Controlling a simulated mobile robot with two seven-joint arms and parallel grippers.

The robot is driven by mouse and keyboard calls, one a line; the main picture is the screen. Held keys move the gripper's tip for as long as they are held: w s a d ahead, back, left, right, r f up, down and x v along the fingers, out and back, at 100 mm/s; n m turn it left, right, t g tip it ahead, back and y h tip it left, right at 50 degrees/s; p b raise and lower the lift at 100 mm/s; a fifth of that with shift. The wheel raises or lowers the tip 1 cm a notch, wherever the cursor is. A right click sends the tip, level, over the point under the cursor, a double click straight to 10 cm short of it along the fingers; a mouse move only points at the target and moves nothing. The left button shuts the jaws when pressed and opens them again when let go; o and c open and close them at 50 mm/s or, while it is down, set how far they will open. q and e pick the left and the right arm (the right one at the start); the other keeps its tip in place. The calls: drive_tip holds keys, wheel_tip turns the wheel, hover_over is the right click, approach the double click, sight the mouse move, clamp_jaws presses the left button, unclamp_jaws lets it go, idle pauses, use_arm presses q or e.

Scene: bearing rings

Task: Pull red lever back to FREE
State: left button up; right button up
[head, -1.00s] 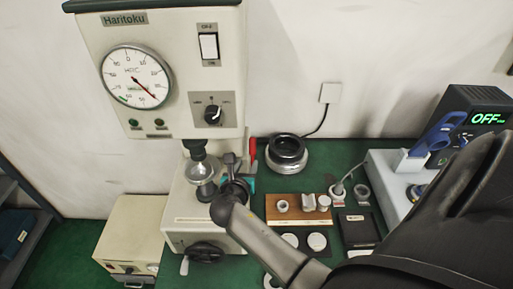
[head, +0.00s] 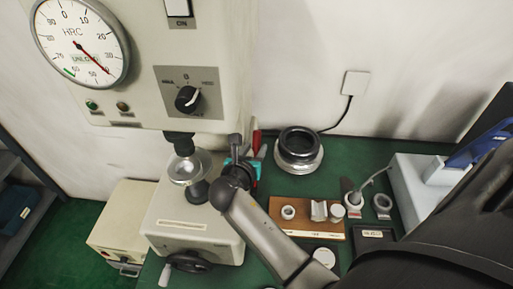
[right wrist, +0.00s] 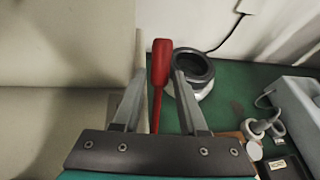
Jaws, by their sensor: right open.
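The red lever (head: 256,140) stands at the right side of the hardness tester (head: 207,200), mostly hidden behind my right gripper (head: 246,162) in the head view. In the right wrist view the red lever (right wrist: 161,66) stands nearly upright between the two grey fingers of my right gripper (right wrist: 158,78). The fingers are open, with a gap to the lever on both sides. The lever's lower end runs down behind the gripper's dark palm. I cannot read any lever marking. The tester's dial (head: 80,42) reads HRC, with small green text that seems to start "UNLO". My left gripper is not in view.
A dark round ring on a silver base (head: 298,152) stands close to the right of the lever. A wooden block with small rings (head: 306,228) lies in front. A white device (head: 412,185) is at the right. A beige box (head: 122,222) stands left of the tester.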

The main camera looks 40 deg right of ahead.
clamp_jaws()
idle(1.4)
